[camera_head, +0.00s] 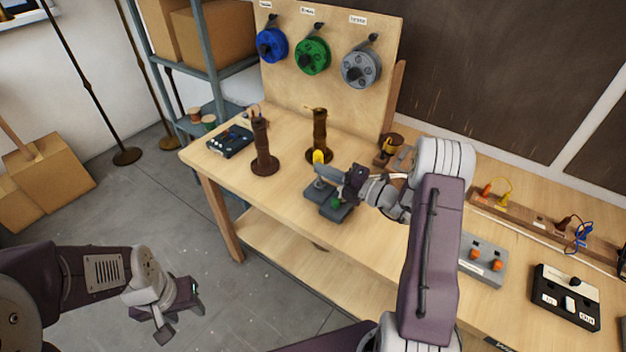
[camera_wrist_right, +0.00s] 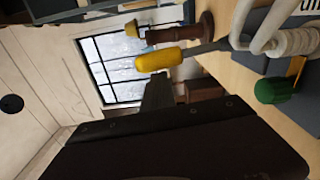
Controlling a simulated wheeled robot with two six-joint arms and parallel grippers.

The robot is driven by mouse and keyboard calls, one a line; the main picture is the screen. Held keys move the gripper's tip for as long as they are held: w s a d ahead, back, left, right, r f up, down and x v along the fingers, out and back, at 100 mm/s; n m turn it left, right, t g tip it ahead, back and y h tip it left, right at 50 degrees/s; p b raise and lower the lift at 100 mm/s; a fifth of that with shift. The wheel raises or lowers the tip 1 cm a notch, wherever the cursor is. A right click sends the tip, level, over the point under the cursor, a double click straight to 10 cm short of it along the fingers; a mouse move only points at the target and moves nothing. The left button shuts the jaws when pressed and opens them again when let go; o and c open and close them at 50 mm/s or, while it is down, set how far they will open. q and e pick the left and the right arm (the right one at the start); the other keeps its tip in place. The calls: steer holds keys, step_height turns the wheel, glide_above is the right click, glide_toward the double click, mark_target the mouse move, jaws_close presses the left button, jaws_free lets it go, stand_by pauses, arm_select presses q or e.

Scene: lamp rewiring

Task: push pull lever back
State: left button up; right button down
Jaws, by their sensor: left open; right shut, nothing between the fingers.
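The lever has a yellow handle (camera_head: 319,157) on a grey metal arm, standing on a grey device (camera_head: 325,193) on the workbench. A green knob (camera_head: 337,203) sits low on the device. In the right wrist view the yellow handle (camera_wrist_right: 160,62) lies across the upper middle, with the green knob (camera_wrist_right: 273,90) to its right. My right gripper (camera_head: 352,180) is shut and empty beside the lever, just right of the handle; whether it touches the lever is unclear. My left gripper (camera_head: 180,312) is open and empty, low over the floor, away from the bench.
Two brown lamp posts (camera_head: 263,148) (camera_head: 319,136) stand upright behind the device. A dark box (camera_head: 230,141) lies at the back left corner. A grey control box (camera_head: 483,261) and a black switch box (camera_head: 566,296) lie to the right. Bare bench top surrounds the device's left side.

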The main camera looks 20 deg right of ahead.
steer(key=shift+w+d+r+p, duration=0.15)
steer(key=shift+w+d+p, duration=0.3)
steer(key=shift+d, duration=0.15)
steer(key=shift+r, duration=0.1)
